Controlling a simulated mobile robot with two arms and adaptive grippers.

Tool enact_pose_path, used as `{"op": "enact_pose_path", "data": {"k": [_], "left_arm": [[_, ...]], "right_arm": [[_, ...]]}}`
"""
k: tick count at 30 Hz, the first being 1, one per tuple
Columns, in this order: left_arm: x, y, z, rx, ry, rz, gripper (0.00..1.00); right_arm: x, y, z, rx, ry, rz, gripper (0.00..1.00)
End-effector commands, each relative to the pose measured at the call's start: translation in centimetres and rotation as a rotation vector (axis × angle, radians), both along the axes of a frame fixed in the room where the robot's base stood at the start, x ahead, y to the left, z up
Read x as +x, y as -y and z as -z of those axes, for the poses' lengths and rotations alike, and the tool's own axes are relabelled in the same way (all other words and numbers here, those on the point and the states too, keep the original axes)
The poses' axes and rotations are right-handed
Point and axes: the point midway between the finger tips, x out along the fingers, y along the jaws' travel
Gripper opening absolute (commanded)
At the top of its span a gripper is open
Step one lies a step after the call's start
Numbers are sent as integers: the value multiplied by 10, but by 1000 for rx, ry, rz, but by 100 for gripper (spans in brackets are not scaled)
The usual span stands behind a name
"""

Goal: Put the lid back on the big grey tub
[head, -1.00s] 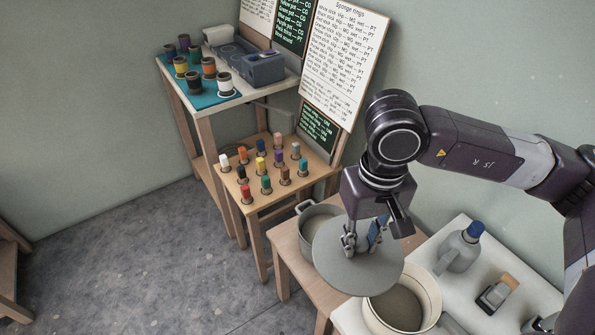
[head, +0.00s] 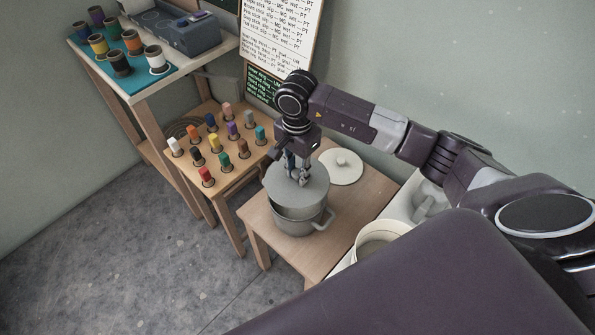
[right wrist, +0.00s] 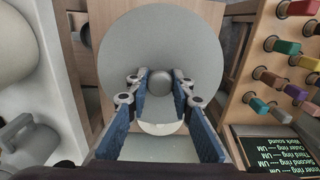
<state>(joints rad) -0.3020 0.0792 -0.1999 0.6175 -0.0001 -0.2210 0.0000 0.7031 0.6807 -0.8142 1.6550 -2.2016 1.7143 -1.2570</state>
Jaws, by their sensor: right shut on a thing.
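The big grey tub (head: 292,224) stands on the small wooden table, with a side handle showing at its right. My right gripper (head: 299,180) points down and is shut on the knob of the round grey lid (head: 314,191). The lid is over the tub's back part, and a strip of dark interior shows at the front; I cannot tell if lid and rim touch. In the right wrist view the fingers (right wrist: 160,85) are on both sides of the knob, and the lid (right wrist: 160,35) hides the tub. My left gripper is not in view.
A cream lid (head: 341,168) lies on the wooden table (head: 370,190) behind the tub. A cream tub (head: 380,238) stands on the white table at right. A peg table (head: 240,165) with several coloured pegs is at left. A board (head: 280,35) leans behind.

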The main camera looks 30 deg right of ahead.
Motion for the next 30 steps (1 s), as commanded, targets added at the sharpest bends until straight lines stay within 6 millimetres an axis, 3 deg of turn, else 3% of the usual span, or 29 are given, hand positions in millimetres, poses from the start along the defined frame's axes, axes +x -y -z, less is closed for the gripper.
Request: {"op": "enact_pose_path", "data": {"k": [11, 24, 30], "left_arm": [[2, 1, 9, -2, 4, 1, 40], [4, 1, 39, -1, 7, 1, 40], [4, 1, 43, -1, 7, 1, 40]], "right_arm": [[0, 1, 20, 1, 0, 15, 0], [0, 2, 62, 0, 1, 14, 0], [0, 2, 67, 0, 1, 14, 0]]}}
